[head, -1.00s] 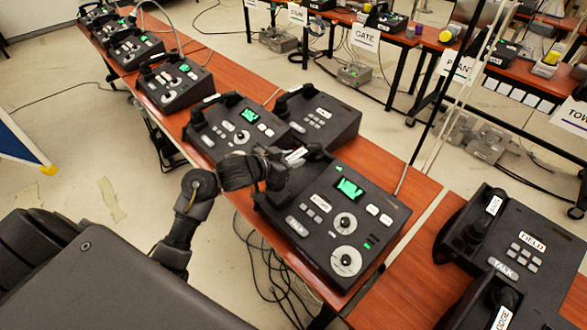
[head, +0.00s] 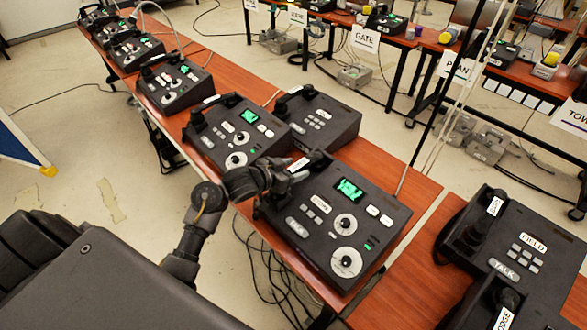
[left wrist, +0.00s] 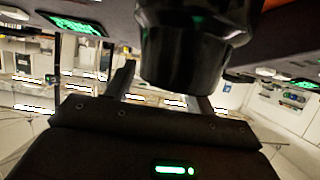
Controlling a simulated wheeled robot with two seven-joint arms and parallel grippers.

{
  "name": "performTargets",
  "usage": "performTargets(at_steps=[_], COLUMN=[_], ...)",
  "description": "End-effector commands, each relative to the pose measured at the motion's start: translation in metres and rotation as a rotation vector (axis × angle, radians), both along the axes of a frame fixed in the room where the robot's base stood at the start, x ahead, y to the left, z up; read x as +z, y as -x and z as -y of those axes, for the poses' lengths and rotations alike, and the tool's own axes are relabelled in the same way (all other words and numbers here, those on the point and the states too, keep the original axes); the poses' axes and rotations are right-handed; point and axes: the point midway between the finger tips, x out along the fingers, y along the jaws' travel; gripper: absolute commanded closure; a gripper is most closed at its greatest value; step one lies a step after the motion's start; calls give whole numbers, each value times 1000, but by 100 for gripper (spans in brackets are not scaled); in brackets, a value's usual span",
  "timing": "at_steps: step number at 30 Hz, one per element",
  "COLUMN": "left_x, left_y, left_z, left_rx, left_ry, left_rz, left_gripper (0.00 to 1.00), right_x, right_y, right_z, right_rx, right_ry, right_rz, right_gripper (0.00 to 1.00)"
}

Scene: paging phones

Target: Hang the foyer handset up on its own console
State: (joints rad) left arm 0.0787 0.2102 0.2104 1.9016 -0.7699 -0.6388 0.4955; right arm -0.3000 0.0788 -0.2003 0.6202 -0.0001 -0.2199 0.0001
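The nearest console (head: 335,262) on the red-brown table has a lit green screen; its small name plate is too blurred to read surely. A black handset (head: 318,158) with a white label lies along that console's far left edge, seemingly at its cradle; whether it is fully seated is unclear. My left gripper (head: 298,175) is beside the handset, over the console's left edge. In the left wrist view the fingers (left wrist: 165,92) stand apart, and a large black rounded part (left wrist: 190,50), likely a handset end, overlaps the right finger. My right gripper is out of view.
Another screen console (head: 240,130) and a screenless unit (head: 325,122) stand just behind, with more consoles farther along the table. Cables hang below the table's left edge.

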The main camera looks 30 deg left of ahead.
Motion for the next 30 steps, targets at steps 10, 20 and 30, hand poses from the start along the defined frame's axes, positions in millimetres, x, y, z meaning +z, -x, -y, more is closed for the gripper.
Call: performTargets(at_steps=[10, 20, 30], left_x=[5, 28, 47], left_y=[1, 56, 100], left_z=[-1, -20, -35], left_rx=[0, -1, 0], left_ry=[-1, -7, -1], left_rz=[1, -1, -1], left_gripper=[46, 46, 46], right_x=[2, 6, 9], right_y=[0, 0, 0], right_z=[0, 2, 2], right_rx=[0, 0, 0], right_ry=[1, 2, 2], right_rz=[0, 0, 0], right_gripper=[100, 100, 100])
